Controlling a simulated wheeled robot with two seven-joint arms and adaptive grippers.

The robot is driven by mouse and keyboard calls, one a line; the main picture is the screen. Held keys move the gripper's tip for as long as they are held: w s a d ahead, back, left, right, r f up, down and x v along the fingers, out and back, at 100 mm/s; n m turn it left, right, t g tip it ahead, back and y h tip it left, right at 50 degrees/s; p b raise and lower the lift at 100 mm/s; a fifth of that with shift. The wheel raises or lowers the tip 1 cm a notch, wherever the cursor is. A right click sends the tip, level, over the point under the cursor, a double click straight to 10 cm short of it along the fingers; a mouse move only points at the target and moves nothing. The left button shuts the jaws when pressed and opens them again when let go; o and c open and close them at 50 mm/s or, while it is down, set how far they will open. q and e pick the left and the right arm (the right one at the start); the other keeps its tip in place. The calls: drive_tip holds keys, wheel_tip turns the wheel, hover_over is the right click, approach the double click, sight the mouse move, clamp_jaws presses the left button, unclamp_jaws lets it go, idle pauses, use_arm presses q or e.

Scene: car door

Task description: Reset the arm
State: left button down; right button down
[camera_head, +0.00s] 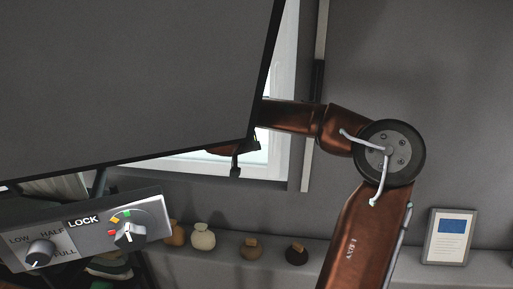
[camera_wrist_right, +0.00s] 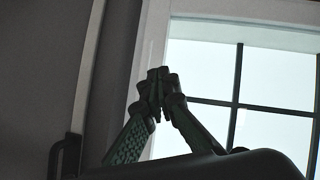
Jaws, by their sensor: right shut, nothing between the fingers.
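My right arm (camera_head: 350,130) comes up from the bottom right in the head view, bends at a round joint and reaches left behind a large dark grey panel (camera_head: 130,75). The panel hides most of its far end; a small dark part shows below the panel's lower corner, too unclear to name. In the right wrist view, my right gripper (camera_wrist_right: 158,80) has its fingertips together with nothing between them. It is in front of a bright window (camera_wrist_right: 205,60). My left gripper is in neither view.
A control box (camera_head: 85,228) with a LOCK label and two knobs is at the lower left, below the panel. A grey ledge (camera_head: 345,252) holds small vases (camera_head: 203,237) and a framed card (camera_head: 447,236). Bare wall (camera_head: 455,80) fills the upper right.

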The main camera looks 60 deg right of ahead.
drive_tip(key=shift+a+r, duration=0.1)
drive_tip(key=shift+a, duration=0.1)
drive_tip(key=x, duration=1.2)
idle(0.4)
